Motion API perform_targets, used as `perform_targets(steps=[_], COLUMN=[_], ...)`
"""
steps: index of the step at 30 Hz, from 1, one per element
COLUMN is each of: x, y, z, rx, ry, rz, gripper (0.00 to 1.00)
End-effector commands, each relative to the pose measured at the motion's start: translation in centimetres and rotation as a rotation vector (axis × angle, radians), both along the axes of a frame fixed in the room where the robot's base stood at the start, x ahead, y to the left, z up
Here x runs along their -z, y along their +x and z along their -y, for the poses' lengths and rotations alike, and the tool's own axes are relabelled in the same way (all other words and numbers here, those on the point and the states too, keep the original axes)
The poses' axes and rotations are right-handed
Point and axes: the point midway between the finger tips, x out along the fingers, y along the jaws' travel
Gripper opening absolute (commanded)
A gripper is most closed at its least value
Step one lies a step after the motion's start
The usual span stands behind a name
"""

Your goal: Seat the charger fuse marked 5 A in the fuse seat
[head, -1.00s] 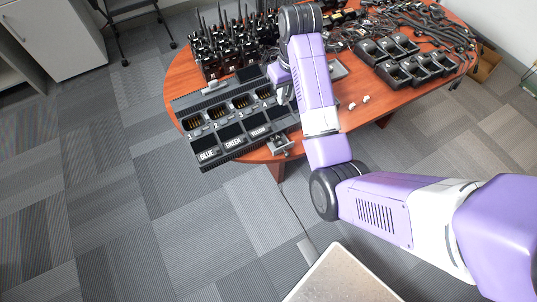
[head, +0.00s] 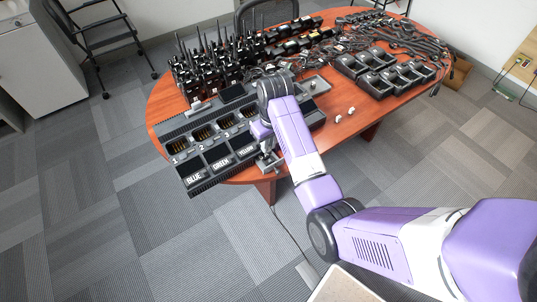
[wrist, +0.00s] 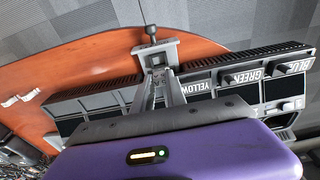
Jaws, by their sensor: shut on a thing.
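My gripper (wrist: 160,77) is shut, its two pale fingers converging at the grey fuse seat. The thing between the fingertips is too small and hidden to make out, and no 5 A marking can be read. The fuse seat (wrist: 170,49) is a grey block with a dark round knob, at the table edge beside the charger. The fingertips overlap its near side in the wrist view; I cannot tell whether they touch it or whether the fuse is inside. In the head view the seat (head: 268,164) shows just below my wrist, and the fingertips are mostly hidden.
The long charger (head: 217,160) has bays labelled BLUE, GREEN and YELLOW. Two small white pieces (head: 338,118) lie on the table to the right, near a grey tray (head: 318,86). Radios (head: 205,65) and black chargers (head: 380,75) fill the back. Bare wood lies around the white pieces.

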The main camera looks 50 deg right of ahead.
Motion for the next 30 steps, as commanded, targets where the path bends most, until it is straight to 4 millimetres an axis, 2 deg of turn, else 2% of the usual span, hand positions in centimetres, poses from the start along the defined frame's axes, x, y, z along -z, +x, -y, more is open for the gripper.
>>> perform_targets(steps=[1, 8, 15, 28, 29, 30], x=[0.7, 2.6, 5.7, 6.4, 6.4, 6.3], y=[-0.1, -0.1, -0.1, 0.0, 0.0, 0.0], z=[-0.1, 0.0, 0.0, 0.0, 0.0, 0.0], rx=[0.000, 0.001, 0.001, 0.001, 0.001, 0.001], ry=[0.002, 0.002, 0.001, 0.000, 0.000, 0.000], rz=[-0.003, -0.003, -0.002, -0.001, 0.000, 0.000], gripper=[0.00, 0.00, 0.00, 0.00, 0.19, 0.27])
